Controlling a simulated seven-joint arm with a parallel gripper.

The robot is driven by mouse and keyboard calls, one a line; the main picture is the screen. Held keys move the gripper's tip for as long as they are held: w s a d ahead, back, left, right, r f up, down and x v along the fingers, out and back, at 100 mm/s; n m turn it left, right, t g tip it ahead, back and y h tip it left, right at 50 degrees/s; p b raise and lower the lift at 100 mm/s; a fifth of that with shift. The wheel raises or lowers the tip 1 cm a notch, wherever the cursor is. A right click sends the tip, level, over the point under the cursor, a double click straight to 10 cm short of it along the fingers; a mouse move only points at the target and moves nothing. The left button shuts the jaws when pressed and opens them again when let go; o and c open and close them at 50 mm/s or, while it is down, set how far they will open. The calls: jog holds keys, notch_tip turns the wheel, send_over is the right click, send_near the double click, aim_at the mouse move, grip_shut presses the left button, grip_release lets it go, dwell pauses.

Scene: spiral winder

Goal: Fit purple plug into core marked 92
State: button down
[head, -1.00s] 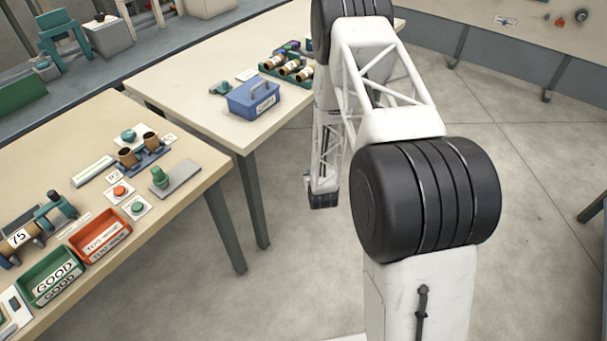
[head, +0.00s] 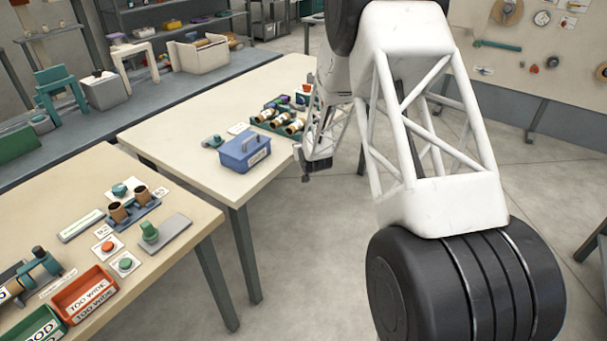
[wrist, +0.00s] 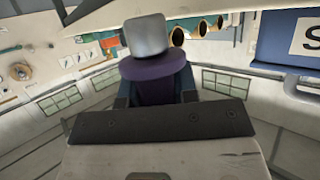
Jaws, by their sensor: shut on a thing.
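In the wrist view a purple plug (wrist: 157,66) with a pale grey cylindrical end is held between the fingers of my gripper (wrist: 156,92), which is shut on it. In the head view my gripper (head: 312,172) hangs beside the right edge of the far table, and the plug is too small to make out. Several brown cores (head: 284,120) with white labels lie in a green tray on that table. Their numbers are too small to read, so I cannot tell which is 92. Core openings (wrist: 178,37) show at the top of the wrist view.
The near table (head: 90,160) holds two upright brown cores (head: 130,207), buttons and a red bin (head: 85,294). Open floor lies between the tables and my arm.

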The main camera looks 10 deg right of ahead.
jog(key=w+a+r+n+y, duration=0.1)
jog(key=w+a+r, duration=0.1)
jog(key=r, duration=0.7)
jog(key=w+a+r+y, duration=0.1)
jog(key=w+r, duration=0.1)
jog(key=r, duration=0.6)
jog(key=a+r+n+g+y, duration=0.1)
jog(key=a+r+n+y, duration=0.3)
jog(key=a, duration=0.6)
jog(key=s+a+n+g+y, duration=0.2)
jog(key=s+a, duration=0.1)
jog(key=a, duration=1.1)
jog(key=n+g+y, duration=0.5)
jog(key=n+g, duration=0.5)
jog(key=g, duration=0.1)
send_over(118, 213)
jog(key=w+a, duration=0.2)
jog(key=a, duration=0.1)
notch_tip(118, 213, down, 8)
jog(key=shift+f, duration=0.2)
jog(key=shift+f, duration=0.35)
jog(key=shift+f, duration=2.95)
jog(key=shift+f, duration=0.15)
